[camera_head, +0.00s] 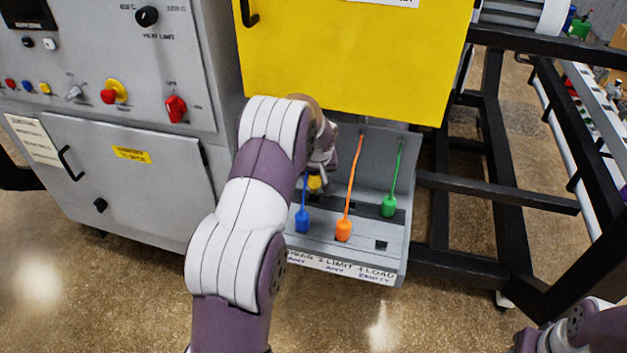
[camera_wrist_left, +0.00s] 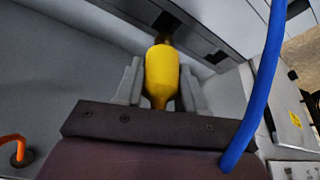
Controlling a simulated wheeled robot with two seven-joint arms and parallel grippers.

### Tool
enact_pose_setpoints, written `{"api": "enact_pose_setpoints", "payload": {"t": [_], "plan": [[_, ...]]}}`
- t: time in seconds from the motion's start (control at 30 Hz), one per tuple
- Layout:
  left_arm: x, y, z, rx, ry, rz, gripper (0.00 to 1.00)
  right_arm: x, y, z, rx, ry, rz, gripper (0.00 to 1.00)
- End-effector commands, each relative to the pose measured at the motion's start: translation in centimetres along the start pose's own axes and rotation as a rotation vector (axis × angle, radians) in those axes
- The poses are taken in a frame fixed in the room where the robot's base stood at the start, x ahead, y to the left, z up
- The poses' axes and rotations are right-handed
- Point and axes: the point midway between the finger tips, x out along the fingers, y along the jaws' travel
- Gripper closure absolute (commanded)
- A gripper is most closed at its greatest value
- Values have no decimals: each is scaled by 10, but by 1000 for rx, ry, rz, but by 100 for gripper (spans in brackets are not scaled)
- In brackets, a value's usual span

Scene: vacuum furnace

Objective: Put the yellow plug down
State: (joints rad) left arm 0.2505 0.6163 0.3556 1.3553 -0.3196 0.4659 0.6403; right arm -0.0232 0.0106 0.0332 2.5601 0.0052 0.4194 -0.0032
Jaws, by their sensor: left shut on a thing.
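The yellow plug (camera_wrist_left: 162,75) is between the two fingers of my left gripper (camera_wrist_left: 160,85) in the left wrist view, with its tip close to the grey panel's dark slots. Whether the tip touches the panel I cannot tell. In the head view only a small part of the yellow plug (camera_head: 315,183) shows beyond my left arm. My left gripper (camera_head: 318,172) is mostly hidden there by the arm. Part of my right arm shows at the lower right, but its gripper is not visible.
Blue (camera_head: 302,219), orange (camera_head: 344,230) and green (camera_head: 389,206) plugs with cords stand on the grey panel (camera_head: 330,262). The blue cord (camera_wrist_left: 267,80) crosses close beside my left gripper. A yellow door (camera_head: 350,60) hangs above. A black frame (camera_head: 500,195) stands at right.

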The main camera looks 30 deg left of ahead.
Motion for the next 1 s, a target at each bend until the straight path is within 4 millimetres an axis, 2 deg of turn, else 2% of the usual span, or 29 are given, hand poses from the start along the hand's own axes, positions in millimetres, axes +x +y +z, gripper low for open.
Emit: {"api": "enact_pose_setpoints", "payload": {"t": [0.1, 0.3, 0.47, 0.5, 0.57, 0.6, 0.87, 1.0], "plan": [[9, -4, -1, 0, -2, -1, 95, -4, 0, 0, 0, 0, 0, 57], [39, -3, 12, 1, -2, -1, 95, -12, 0, -1, 0, 0, 0, 57], [43, -3, 13, 1, 0, 0, 95, -10, 0, -1, 0, 0, 0, 57], [43, -3, 13, 1, 0, 0, 58, -10, 0, -1, 0, 0, 0, 57], [43, -3, 13, 1, 0, 0, 38, -10, 0, -1, 0, 0, 0, 57], [43, -3, 13, 1, 0, 0, 33, -10, 0, -1, 0, 0, 0, 57], [42, -3, 13, 1, 0, 0, 33, -10, 0, -1, 0, 0, 0, 57], [29, -2, 12, 1, 3, 1, 33, -7, 0, -1, 0, 0, 0, 57]]}}
